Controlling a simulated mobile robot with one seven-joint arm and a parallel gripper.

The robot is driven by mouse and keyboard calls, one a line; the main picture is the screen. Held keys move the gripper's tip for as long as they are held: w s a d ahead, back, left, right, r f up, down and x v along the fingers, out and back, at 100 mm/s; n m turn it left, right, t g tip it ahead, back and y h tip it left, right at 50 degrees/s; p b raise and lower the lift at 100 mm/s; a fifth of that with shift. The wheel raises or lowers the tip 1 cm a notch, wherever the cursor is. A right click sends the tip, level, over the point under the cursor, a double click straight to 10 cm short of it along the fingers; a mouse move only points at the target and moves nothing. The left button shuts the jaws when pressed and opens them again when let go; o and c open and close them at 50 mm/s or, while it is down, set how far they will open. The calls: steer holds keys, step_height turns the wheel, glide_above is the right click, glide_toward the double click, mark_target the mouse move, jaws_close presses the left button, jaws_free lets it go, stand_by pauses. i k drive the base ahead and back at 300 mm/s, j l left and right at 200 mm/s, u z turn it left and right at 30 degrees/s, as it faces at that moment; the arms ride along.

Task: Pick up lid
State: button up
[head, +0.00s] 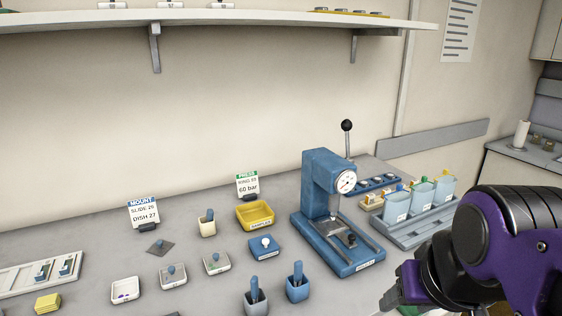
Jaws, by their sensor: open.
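I cannot tell for sure which thing is the lid. My gripper (394,299) is at the lower right, in front of the blue press and apart from these pieces. It is open, and nothing shows between its fingers, though they are partly cut off by the frame's lower edge.
The blue press (330,190) stands right of the pieces, with its lever up. A shelf (220,17) hangs above.

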mark_target(160, 247)
steer(key=j+u, duration=0.1)
steer(key=u, duration=0.85)
steer(key=l+u, duration=0.1)
steer(key=u, duration=0.75)
